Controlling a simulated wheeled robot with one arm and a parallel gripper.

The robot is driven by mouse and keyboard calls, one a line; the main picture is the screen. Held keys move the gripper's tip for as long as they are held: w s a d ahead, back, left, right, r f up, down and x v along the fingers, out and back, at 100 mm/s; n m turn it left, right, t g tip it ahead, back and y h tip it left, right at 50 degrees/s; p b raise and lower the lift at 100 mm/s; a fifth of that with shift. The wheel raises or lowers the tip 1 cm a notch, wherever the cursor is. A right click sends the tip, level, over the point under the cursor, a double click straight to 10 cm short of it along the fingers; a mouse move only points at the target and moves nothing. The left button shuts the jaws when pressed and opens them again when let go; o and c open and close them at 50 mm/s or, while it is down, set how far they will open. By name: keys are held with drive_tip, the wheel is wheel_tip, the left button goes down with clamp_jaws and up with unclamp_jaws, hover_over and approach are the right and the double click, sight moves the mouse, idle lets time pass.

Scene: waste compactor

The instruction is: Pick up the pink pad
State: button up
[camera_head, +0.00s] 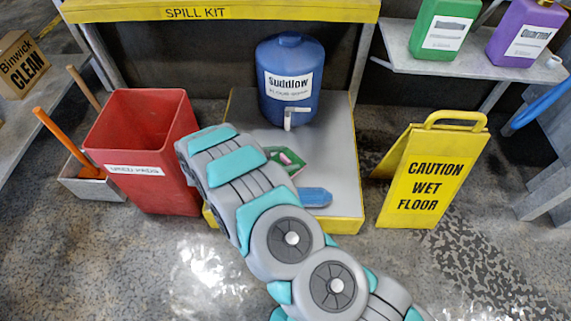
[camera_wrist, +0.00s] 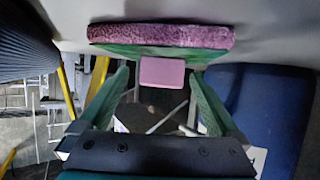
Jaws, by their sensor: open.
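The pink pad (camera_wrist: 160,36) shows in the wrist view as a wide, fuzzy purple-pink strip along a green layer. A small smooth pink block (camera_wrist: 162,72) sticks out from its middle. My gripper (camera_wrist: 159,78) is open, with one green finger on each side of the block. I see no finger clearly touching it. In the head view a small green and pink piece (camera_head: 289,157) shows beside my arm on the grey, yellow-edged platform (camera_head: 338,150), and looks like the pad. My arm hides part of it and my fingers there.
A blue Suddlow drum (camera_head: 290,80) with a tap stands behind the pad. A blue object (camera_head: 315,197) lies in front of it. A red bin (camera_head: 142,150) stands left, a yellow wet-floor sign (camera_head: 431,175) right. The yellow spill-kit shelf (camera_head: 220,11) is above.

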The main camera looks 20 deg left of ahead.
drive_tip(key=shift+w+d, duration=0.1)
drive_tip(key=shift+c, duration=0.2)
clamp_jaws()
idle(0.5)
drive_tip(key=shift+r, duration=0.15)
